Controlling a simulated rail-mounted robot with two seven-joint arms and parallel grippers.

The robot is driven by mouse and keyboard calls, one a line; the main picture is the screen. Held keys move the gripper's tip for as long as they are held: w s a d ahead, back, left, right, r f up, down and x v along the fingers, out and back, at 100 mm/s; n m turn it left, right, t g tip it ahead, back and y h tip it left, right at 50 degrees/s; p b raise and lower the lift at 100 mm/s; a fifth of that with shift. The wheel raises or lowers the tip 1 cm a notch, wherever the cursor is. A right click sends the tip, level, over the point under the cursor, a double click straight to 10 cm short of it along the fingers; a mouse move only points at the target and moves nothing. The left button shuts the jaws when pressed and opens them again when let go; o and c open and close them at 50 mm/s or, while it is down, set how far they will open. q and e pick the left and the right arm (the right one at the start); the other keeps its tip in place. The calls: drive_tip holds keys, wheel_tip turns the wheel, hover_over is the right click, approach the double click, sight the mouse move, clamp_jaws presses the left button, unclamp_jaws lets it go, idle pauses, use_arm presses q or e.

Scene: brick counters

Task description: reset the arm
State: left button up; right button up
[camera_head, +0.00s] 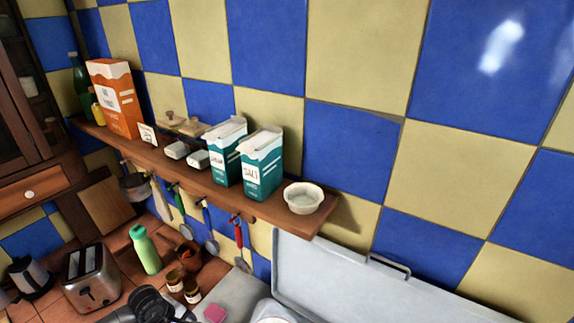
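A dark grey and black mechanical part (150,304) shows at the bottom edge, left of centre. It looks like part of my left arm near its gripper, but I cannot make out the fingertips. Whether that gripper is open or shut cannot be told. It appears in front of the counter, close to small jars and a pink sponge. My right arm and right gripper are not in view.
A wooden shelf (160,160) holds cartons, jars and a white bowl (303,197); utensils hang below. On the counter are a toaster (90,278), a kettle (30,277), a green bottle (145,250), jars (192,291) and a pink sponge (214,313). A pale raised panel (370,290) stands right.

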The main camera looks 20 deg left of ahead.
use_arm(q)
drive_tip(key=w+d+r+n+t+h, duration=0.2)
drive_tip(key=d+r+n+t+h, duration=0.5)
drive_tip(key=d, duration=0.4)
wheel_tip(320, 180, up, 9)
drive_tip(key=n+t+y, duration=0.3)
drive_tip(key=n+t, duration=0.5)
drive_tip(key=n, duration=0.7)
drive_tip(key=s+a+f+n+g+y, duration=0.35)
drive_tip(key=s+n+g+y, duration=0.25)
drive_tip(key=s+n, duration=0.5)
drive_tip(key=s+a+f+n+g+y, duration=0.3)
drive_tip(key=s+f+n+g+y, duration=0.4)
drive_tip(key=n, duration=0.6)
drive_tip(key=s+d+f+n+h, duration=0.2)
drive_tip(key=d+n+h, duration=0.15)
drive_tip(key=d, duration=0.55)
drive_tip(key=s+d+f+n+h, duration=0.1)
drive_tip(key=s+d+n+h, duration=0.2)
drive_tip(key=d, duration=0.6)
wheel_tip(320, 180, up, 12)
drive_tip(key=w+p, duration=0.1)
drive_tip(key=p, duration=1.1)
drive_tip(key=shift+a, duration=0.3)
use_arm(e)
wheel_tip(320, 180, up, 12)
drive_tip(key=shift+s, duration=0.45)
